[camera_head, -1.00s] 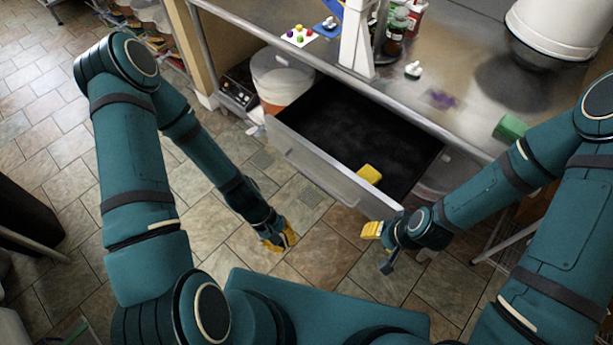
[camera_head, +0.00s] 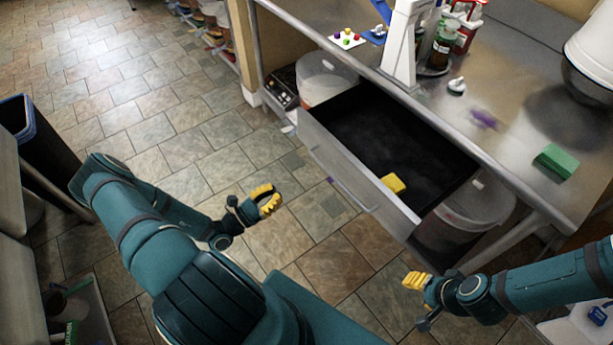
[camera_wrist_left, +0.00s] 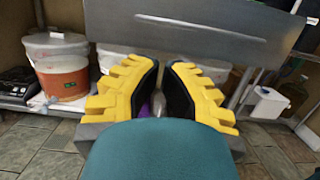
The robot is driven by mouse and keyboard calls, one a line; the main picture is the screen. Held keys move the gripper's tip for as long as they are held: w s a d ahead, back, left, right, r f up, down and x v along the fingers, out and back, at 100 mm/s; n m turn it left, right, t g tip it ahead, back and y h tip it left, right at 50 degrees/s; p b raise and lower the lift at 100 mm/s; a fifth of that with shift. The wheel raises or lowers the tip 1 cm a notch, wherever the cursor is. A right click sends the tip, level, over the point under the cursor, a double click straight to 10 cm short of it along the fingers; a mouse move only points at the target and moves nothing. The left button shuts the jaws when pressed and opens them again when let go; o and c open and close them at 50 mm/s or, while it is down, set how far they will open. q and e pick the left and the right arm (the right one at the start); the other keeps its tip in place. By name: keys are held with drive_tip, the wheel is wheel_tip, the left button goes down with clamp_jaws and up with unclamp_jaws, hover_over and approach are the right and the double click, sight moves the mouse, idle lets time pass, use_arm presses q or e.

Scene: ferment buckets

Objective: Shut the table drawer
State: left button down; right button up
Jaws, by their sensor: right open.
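The table drawer (camera_head: 358,180) is pulled out from under the metal table (camera_head: 470,140). Its grey front panel and bar handle face me, and its dark inside is visible. A yellow block (camera_head: 393,183) lies inside near the front right. In the left wrist view the drawer front (camera_wrist_left: 215,35) spans the top, beyond the fingers. My left gripper (camera_head: 270,199) is in front of the drawer, to the left of its front and apart from it. My right gripper (camera_head: 418,300) is open and empty, below the drawer's right front corner.
On the tabletop are a green block (camera_head: 557,161), a white stand (camera_head: 402,45), bottles (camera_head: 441,45) and a white pot. Lidded buckets (camera_head: 325,78) stand beneath, on both sides of the drawer. A dark bin (camera_head: 38,140) stands left. The tiled floor before the drawer is clear.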

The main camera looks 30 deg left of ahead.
use_arm(q)
drive_tip(key=b+x, duration=0.1)
drive_tip(key=x, duration=1.2)
drive_tip(key=shift+w+d+r, duration=0.1)
drive_tip(key=shift+w, duration=0.2)
use_arm(e)
drive_tip(key=shift+w+f, duration=0.15)
drive_tip(key=shift+f, duration=0.65)
use_arm(q)
drive_tip(key=shift+w, duration=0.1)
